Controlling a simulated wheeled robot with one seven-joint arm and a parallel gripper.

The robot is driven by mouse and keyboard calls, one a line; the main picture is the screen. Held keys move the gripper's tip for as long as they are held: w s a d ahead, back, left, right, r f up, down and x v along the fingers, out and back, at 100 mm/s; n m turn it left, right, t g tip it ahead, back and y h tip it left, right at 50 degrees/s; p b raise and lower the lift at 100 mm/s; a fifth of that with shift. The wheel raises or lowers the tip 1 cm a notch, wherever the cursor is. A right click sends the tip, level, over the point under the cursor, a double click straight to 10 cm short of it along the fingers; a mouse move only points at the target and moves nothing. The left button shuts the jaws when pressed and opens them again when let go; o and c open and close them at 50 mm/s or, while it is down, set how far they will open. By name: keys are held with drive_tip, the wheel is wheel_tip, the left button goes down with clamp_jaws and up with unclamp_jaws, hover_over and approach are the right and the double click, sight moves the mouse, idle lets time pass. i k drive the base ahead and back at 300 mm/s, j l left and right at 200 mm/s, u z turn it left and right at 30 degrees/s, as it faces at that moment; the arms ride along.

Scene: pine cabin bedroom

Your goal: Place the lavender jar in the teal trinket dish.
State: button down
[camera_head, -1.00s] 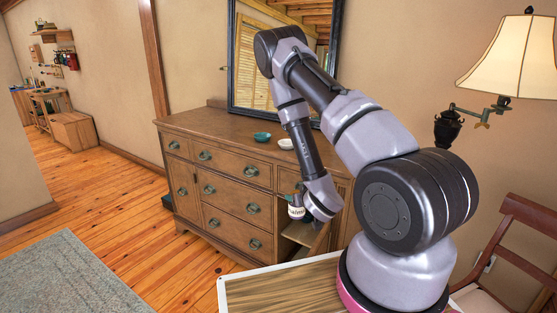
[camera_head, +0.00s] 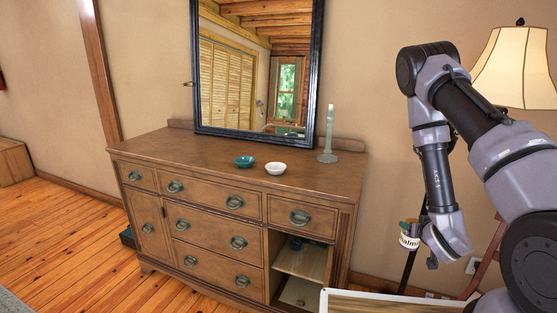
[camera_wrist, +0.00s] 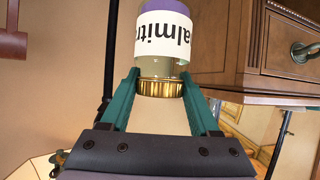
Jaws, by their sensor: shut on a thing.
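The lavender jar (camera_wrist: 164,45) is a glass jar with a purple part, a white label and a gold lid. It appears in the wrist view between the green fingers of my gripper (camera_wrist: 158,88), which is shut on it at the lid end. In the head view the jar (camera_head: 409,240) hangs in my gripper (camera_head: 412,225), right of the dresser and below its top. The teal trinket dish (camera_head: 244,161) sits on the dresser top and looks empty. My gripper is well apart from the dish.
A white dish (camera_head: 275,168) sits right beside the teal one. The lower right compartment (camera_head: 302,262) is open. A lamp (camera_head: 518,65) stands right. The dresser top's left is clear.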

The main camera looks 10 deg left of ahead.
sight(245, 165)
drive_tip(key=j+z, duration=0.2)
drive_tip(key=j, duration=0.3)
drive_tip(key=j+z, duration=0.2)
drive_tip(key=j, duration=0.3)
drive_tip(key=k+j+z, duration=0.15)
drive_tip(key=j, duration=0.3)
drive_tip(key=j+z, duration=0.2)
drive_tip(key=j, duration=0.3)
drive_tip(key=k+j+z, duration=0.2)
drive_tip(key=j, duration=0.25)
